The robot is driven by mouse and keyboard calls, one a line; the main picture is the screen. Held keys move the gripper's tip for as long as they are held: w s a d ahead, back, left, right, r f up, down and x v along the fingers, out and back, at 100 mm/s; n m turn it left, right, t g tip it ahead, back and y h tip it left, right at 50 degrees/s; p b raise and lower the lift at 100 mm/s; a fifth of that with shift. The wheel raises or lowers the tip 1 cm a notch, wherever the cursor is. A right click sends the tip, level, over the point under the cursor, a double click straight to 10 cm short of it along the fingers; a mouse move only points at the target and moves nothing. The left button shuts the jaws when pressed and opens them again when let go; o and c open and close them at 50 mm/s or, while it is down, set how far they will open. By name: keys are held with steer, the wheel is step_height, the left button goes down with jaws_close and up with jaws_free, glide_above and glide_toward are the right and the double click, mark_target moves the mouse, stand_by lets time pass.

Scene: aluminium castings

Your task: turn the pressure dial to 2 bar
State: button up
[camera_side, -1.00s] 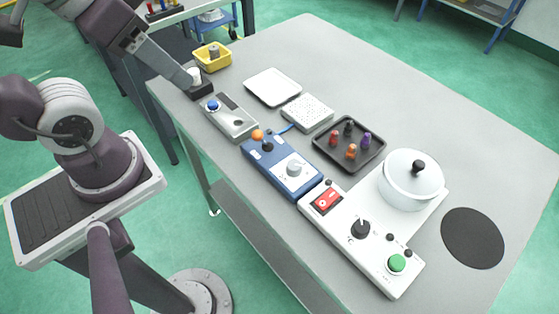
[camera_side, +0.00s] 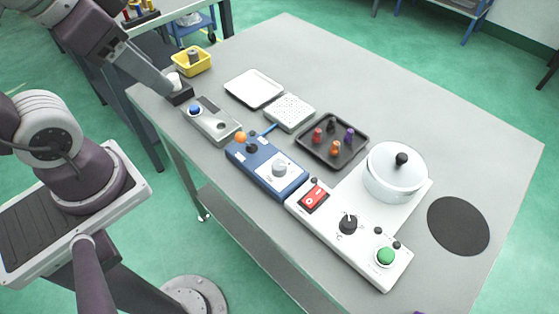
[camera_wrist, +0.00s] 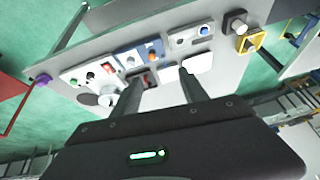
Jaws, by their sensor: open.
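The blue box also shows in the wrist view (camera_wrist: 138,48). My gripper (camera_wrist: 160,75) is open and empty there, its fingers spread above the table, apart from the dials. In the side view my arm reaches in at upper left.
The white panel has a red switch (camera_side: 313,197) and a green button (camera_side: 385,256). A white pot (camera_side: 396,174), a dark tray of pegs (camera_side: 310,145), white trays, a grey box (camera_side: 212,122) and a yellow bin (camera_side: 191,62) stand around.

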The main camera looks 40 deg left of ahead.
steer(key=w+f+m+g+y, duration=0.2)
steer(key=w+f+m, duration=0.1)
steer(key=w+m, duration=0.3)
steer(key=m+g+h, duration=0.2)
steer(key=m+g, duration=0.2)
steer(key=m, duration=1.6)
glide_above(280, 165)
step_height(280, 165, down, 14)
steer(key=shift+w, duration=0.15)
step_height(280, 165, down, 7)
steer(key=shift+r, duration=0.2)
steer(key=shift+f, duration=0.3)
steer(key=shift+c, duration=0.4)
jaws_close()
